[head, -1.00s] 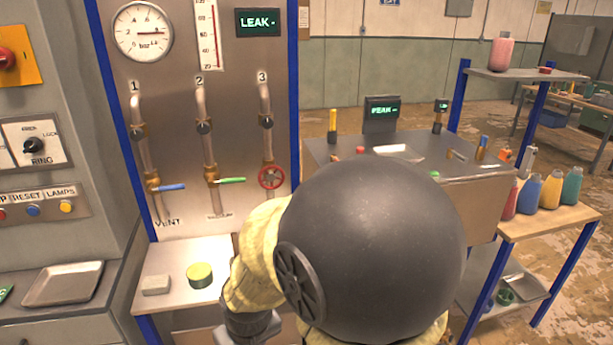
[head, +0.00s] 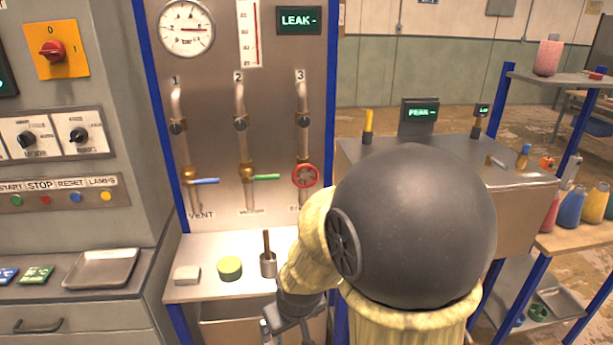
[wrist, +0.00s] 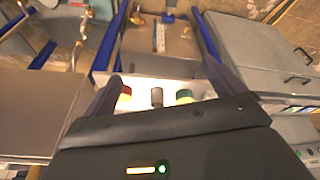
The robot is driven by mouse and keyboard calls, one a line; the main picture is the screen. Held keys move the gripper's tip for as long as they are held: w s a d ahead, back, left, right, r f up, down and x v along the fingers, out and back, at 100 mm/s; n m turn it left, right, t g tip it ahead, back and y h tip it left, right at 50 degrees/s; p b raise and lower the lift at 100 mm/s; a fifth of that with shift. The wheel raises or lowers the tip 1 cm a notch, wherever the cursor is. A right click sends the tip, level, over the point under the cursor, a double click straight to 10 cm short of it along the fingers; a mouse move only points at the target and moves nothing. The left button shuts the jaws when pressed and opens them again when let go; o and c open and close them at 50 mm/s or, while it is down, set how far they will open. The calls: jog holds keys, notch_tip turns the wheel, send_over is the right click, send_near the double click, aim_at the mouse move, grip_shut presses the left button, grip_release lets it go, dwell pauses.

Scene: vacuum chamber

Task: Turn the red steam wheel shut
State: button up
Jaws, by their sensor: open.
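The red steam wheel (head: 305,176) is a small spoked handwheel on the pipe marked 3, at the right of the upright panel (head: 220,120) in the head view. My arm's rounded dark housing is just right of the wheel and lower, leaving the wheel in sight. My gripper (head: 288,326) is low at the bottom edge of the head view, well below the wheel and in front of the panel's shelf. It is empty and apart from the wheel. In the wrist view my gripper (wrist: 160,82) has its fingers spread, and I cannot make out the wheel there.
A blue lever (head: 205,181) and a green lever (head: 266,177) sit on pipes 1 and 2. The shelf (head: 205,292) holds a pale block (head: 187,275), a yellow-green round pad (head: 229,267) and a metal cup (head: 268,264) with a brown handle. A bench (head: 370,155) stands to the right.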

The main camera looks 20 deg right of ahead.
jog(key=w+d+n+t, duration=0.1)
jog(key=w+d, duration=0.1)
jog(key=w, duration=0.1)
jog(key=w+d+n+t+h+p, duration=0.1)
jog(key=w+d, duration=0.1)
jog(key=w, duration=0.2)
jog(key=w+d+n+t+h+p, duration=0.1)
jog(key=w+d+n, duration=0.1)
jog(key=w+d, duration=0.1)
jog(key=shift+w+f, duration=0.3)
jog(key=shift+w, duration=0.15)
jog(key=n+t+h+p, duration=0.4)
jog(key=n+t, duration=0.7)
jog(key=n, duration=0.9)
send_near(306, 177)
jog(key=shift+y, duration=0.6)
jog(key=p+x, duration=0.3)
jog(key=x, duration=0.2)
jog(key=p+x, duration=0.3)
jog(key=x, duration=0.2)
jog(key=shift+w+d+r+p, duration=0.15)
jog(key=shift+w+d+p, duration=0.05)
jog(key=shift+d+p, duration=0.1)
